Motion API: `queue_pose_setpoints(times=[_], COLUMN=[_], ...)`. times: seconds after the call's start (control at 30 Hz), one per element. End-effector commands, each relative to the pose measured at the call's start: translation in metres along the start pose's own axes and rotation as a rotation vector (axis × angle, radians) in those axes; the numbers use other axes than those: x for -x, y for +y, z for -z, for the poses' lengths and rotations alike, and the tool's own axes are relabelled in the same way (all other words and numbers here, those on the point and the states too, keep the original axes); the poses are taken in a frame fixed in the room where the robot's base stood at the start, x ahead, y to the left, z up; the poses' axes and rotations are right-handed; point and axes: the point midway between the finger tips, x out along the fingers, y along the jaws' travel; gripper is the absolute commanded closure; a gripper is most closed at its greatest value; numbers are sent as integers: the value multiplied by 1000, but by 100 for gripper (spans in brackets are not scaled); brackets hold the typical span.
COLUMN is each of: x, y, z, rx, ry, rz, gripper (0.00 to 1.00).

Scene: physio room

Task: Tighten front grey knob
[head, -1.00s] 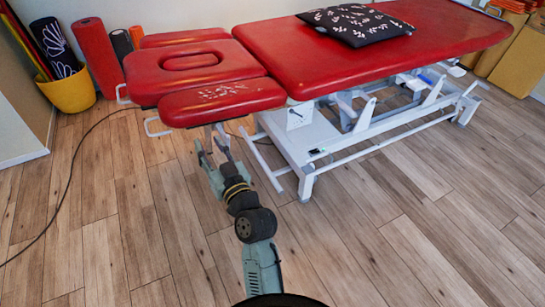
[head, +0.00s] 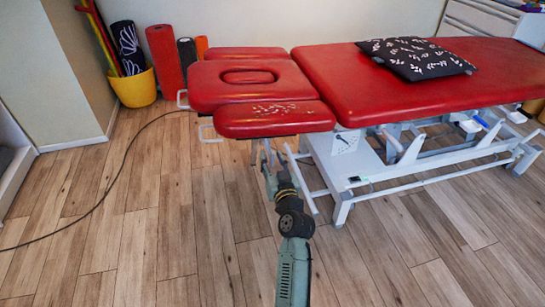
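The red treatment table (head: 400,85) stands across the view, with its headrest section (head: 235,85) at the left end. My gripper (head: 276,152) is in front of and below the near red armrest pad (head: 275,119), its fingers pointing away from me. The fingers look spread apart, with nothing visible between them. I cannot clearly make out the front grey knob; the area beneath the pad is shadowed and partly covered by my gripper. A white side plate with a small dark marked dial (head: 345,141) shows to the right of the gripper.
A black patterned pillow (head: 416,58) lies on the table. The white table frame (head: 375,187) has bars and feet near my arm. A yellow bucket (head: 135,88) and a red roll (head: 164,58) stand back left. A dark cable (head: 107,189) crosses the floor. The front floor is clear.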

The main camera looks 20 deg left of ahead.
Motion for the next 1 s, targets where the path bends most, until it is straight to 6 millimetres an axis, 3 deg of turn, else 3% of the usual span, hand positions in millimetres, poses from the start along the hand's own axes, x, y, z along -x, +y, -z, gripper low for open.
queue_pose_setpoints(times=[0.3,0.8,1.0], x=[-3,-3,-3], y=[0,0,0], z=[-1,0,0], rx=[0,0,0], ry=[-1,-1,-1], rz=[0,0,0], gripper=[66,99,100])
